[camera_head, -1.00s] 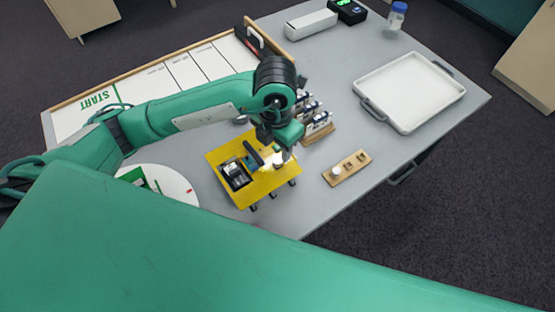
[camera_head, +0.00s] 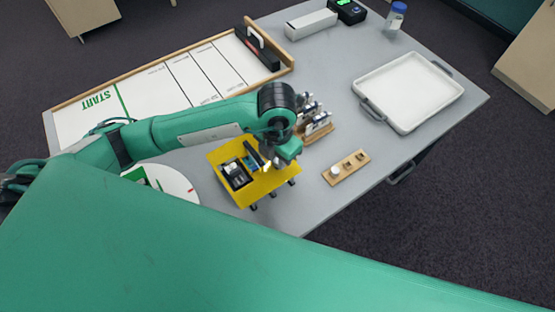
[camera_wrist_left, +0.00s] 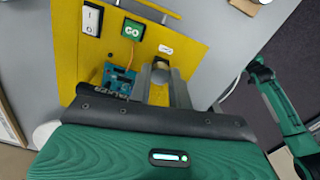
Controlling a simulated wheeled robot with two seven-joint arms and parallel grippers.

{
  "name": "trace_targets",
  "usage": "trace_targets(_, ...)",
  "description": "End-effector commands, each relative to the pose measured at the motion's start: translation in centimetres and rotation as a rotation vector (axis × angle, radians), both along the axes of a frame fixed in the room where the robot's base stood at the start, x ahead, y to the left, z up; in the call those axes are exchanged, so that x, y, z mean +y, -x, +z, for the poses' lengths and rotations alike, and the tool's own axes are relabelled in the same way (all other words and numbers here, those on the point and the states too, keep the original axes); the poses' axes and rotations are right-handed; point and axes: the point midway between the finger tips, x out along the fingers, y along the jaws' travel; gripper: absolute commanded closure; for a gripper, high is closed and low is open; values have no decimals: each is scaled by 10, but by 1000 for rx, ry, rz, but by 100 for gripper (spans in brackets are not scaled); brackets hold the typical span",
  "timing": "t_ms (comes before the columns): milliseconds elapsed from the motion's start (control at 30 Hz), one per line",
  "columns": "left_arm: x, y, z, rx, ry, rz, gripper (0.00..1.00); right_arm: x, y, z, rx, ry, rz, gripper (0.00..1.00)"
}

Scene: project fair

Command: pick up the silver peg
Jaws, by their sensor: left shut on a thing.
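My left gripper (camera_head: 272,161) is low over the yellow panel (camera_head: 271,185) in the head view, near its upper right part. In the left wrist view, its two grey fingers (camera_wrist_left: 160,88) are shut on a short silver piece, the silver peg (camera_wrist_left: 160,73), in front of the yellow panel (camera_wrist_left: 75,45). The peg's lower end is hidden, so I cannot tell whether it touches the panel. A green arm of mine with a dark end (camera_wrist_left: 262,78) shows at the right of the wrist view; its jaws are unclear.
The panel carries a rocker switch (camera_wrist_left: 91,20), a GO button (camera_wrist_left: 132,30) and a blue circuit board (camera_wrist_left: 118,78). A wooden block (camera_head: 351,164) and a rack (camera_head: 319,134) stand close by. A white tray (camera_head: 398,124) lies further right. Grey table is bare between them.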

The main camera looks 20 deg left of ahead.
Motion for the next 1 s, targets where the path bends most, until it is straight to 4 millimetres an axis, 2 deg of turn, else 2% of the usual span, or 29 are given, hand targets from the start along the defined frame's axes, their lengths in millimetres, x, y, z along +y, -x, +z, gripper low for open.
trace_targets(267,0,0,5,-1,2,0,100,-3,1,-1,2,4,2,100)
trace_targets(467,0,-1,28,-5,1,-1,100,0,2,-3,6,0,0,100)
trace_targets(567,0,-2,51,-7,2,-2,100,3,1,-4,8,-3,-2,100)
trace_targets(700,0,-2,95,-8,2,-3,100,8,-3,-3,7,-7,-3,100)
trace_targets(867,0,-2,131,-8,-1,-1,100,11,-7,3,-8,-13,-4,100)
trace_targets(1000,0,-1,157,-7,0,-1,100,10,-1,0,-3,-12,-4,100)
